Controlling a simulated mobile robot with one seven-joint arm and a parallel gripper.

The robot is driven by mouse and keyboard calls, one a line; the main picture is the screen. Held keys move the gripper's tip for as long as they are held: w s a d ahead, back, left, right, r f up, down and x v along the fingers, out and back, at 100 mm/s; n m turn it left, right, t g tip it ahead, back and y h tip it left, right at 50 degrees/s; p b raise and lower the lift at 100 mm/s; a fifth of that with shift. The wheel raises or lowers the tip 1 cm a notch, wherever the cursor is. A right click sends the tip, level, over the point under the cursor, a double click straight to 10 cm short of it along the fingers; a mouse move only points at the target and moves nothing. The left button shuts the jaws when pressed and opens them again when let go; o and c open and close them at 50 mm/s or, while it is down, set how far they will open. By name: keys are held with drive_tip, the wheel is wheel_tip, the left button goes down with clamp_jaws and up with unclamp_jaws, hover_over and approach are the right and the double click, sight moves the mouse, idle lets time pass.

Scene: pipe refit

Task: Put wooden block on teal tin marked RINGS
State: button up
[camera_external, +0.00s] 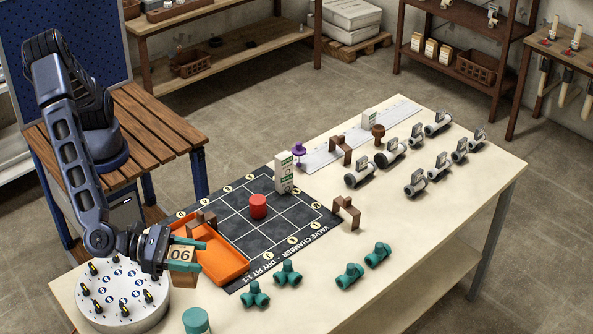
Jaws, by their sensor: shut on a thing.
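A wooden block marked 06 (180,254) is held in my gripper (188,254), between its teal fingers. It is in the air near the left end of the table, in front of the orange tray's left side in the picture. A teal tin (196,321) stands at the bottom edge of the picture, below the block in the view and partly cut off. No RINGS marking on it can be read. The block and the tin are apart.
An orange tray (228,264) lies beside the gripper on a dark grid mat (290,225) bearing a red cylinder (258,206). A white round rack (120,298) stands left of the tin. Teal pipe fittings (288,273) stand to the right. The table's front right is clear.

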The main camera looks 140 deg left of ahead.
wheel_tip(320, 180, down, 14)
drive_tip(key=shift+f, duration=0.1)
idle(0.5)
drive_tip(key=shift+f, duration=0.2)
drive_tip(key=o, duration=1.1)
drive_tip(key=shift+c, duration=0.2)
drive_tip(key=shift+r, duration=0.1)
drive_tip(key=v, duration=1.2)
drive_tip(key=s+a+r+n+g+h, duration=0.2)
drive_tip(key=s+a+r+n+g, duration=0.2)
drive_tip(key=s+a+r+n, duration=0.45)
drive_tip(key=s+a+r+n+g+h, duration=0.1)
drive_tip(key=s+a+r+n+g, duration=0.4)
drive_tip(key=s+a+r, duration=0.7)
drive_tip(key=s+a+r+n+t+h, duration=0.1)
drive_tip(key=s+n+h, duration=0.3)
drive_tip(key=s, duration=1.2)
drive_tip(key=s+a+r+n+t+h, duration=0.1)
drive_tip(key=s+n+h, duration=0.3)
drive_tip(key=s+n, duration=0.5)
drive_tip(key=s, duration=0.8)
